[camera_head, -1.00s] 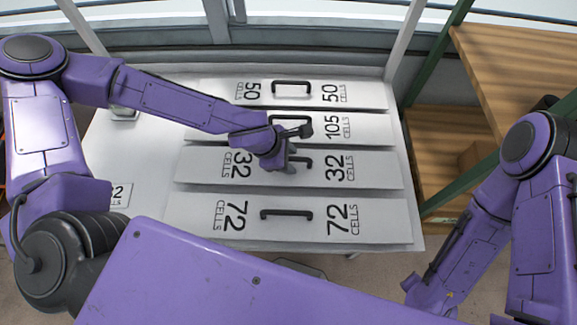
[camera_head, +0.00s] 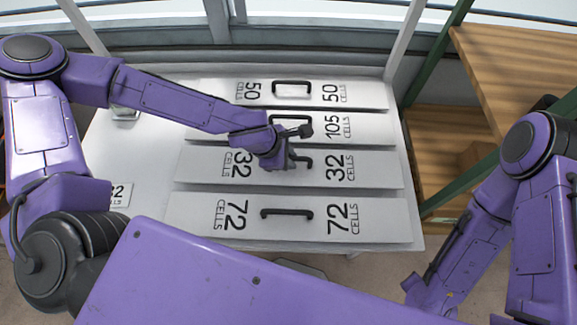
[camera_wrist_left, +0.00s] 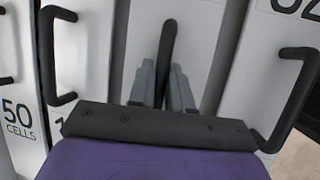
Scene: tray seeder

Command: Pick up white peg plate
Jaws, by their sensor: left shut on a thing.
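The white peg plate marked 32 CELLS (camera_head: 375,170) is the third from the back in a row of long white plates on the table. My left gripper (camera_head: 291,160) is over its middle. In the left wrist view the fingers of my left gripper (camera_wrist_left: 162,72) are shut on the plate's black handle (camera_wrist_left: 167,40), one finger on each side. Part of the handle is hidden by the gripper in the head view. I cannot tell whether the plate is clear of the table. My right arm is at the lower right; its gripper is not visible.
The 50-cell plate (camera_head: 370,96) and 105-cell plate (camera_head: 375,130) lie behind, and the 72-cell plate (camera_head: 390,220) lies in front, all close by. A wooden shelf (camera_head: 515,65) with green posts stands at the right.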

